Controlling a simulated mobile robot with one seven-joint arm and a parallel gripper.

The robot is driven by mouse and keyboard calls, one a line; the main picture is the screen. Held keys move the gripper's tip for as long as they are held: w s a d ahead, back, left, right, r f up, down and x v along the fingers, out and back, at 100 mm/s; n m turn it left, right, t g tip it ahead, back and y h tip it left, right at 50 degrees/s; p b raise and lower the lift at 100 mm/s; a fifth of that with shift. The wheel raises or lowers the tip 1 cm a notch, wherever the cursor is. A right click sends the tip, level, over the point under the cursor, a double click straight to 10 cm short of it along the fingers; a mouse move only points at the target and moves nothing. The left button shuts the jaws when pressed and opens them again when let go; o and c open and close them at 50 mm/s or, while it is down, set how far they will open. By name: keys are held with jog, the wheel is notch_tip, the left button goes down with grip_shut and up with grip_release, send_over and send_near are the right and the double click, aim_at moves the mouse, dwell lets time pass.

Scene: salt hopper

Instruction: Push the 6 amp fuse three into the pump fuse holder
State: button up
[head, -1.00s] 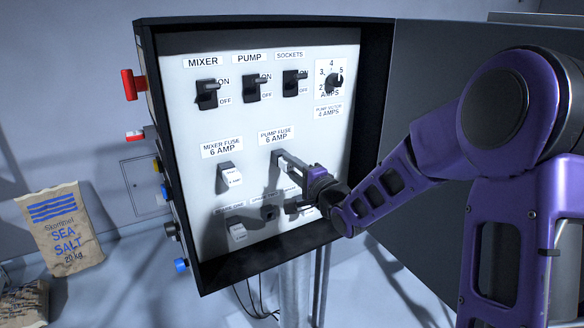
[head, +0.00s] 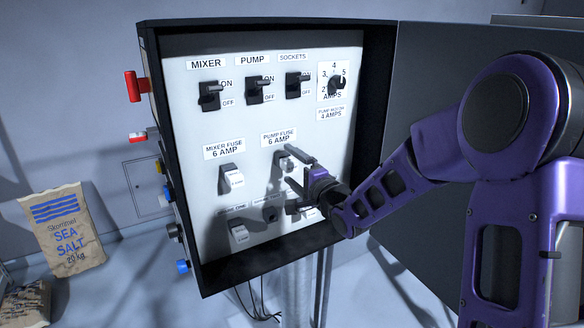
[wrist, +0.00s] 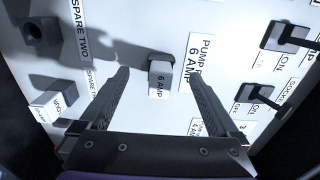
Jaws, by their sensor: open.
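The pump fuse holder (head: 280,156) is on the white panel below the "PUMP FUSE 6 AMP" label (head: 278,138). In the wrist view a white fuse marked "6 AMP" (wrist: 158,84) is in that dark holder (wrist: 161,61), beside the label. It stands out from the panel; I cannot tell how deep it sits. My gripper (head: 289,167) is open, one finger above and one below the fuse in the head view. In the wrist view the fingers (wrist: 160,75) are on either side of the fuse with clear gaps, not touching it.
The mixer fuse (head: 232,178) is to the left. Below are a white fuse (head: 239,234) and the empty "SPARE TWO" holder (wrist: 40,33). Switches (head: 258,90) and an amps dial (head: 337,84) are above. The box's dark rim (head: 262,270) and open door (head: 440,130) border the panel.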

aim_at(293, 168)
dwell(0.5)
jog(key=shift+v, duration=3)
